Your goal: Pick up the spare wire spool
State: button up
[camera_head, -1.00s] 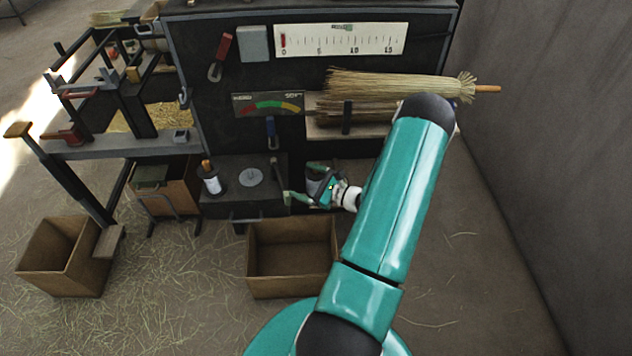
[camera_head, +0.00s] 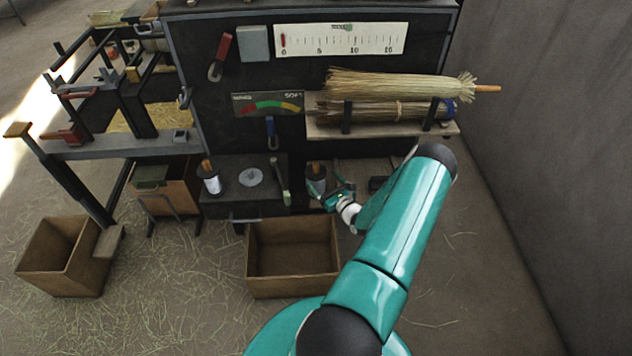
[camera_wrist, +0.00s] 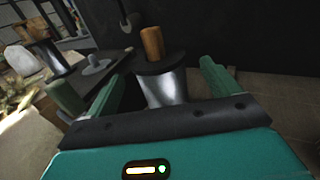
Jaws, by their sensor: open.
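The spare wire spool (camera_wrist: 168,88) stands upright between the two green fingers of my gripper (camera_wrist: 160,76) in the wrist view. It has a brown peg on top, a dark flange and a silvery wire body. Its lower part is hidden behind my gripper. In the head view this spool (camera_head: 315,171) stands right of the pale green lever, partly covered by my gripper (camera_head: 328,190). My fingers are open on either side of it, with gaps showing. A second wire spool (camera_head: 210,180) with a white body stands on the dark box farther left.
The pale green lever handle (camera_head: 282,178) stands close left of my gripper, and shows in the wrist view (camera_wrist: 64,97). A grey disc (camera_head: 250,177) lies on the dark box. An open carton (camera_head: 292,287) is in front. Brooms lie on a shelf (camera_head: 385,130) above.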

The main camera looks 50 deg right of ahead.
aim_at(319, 175)
jog(key=x, duration=0.5)
jog(key=shift+w+r, duration=0.1)
jog(key=shift+w, duration=0.05)
jog(key=shift+c, duration=0.5)
jog(key=c, duration=1.4)
jog(key=shift+r, duration=0.1)
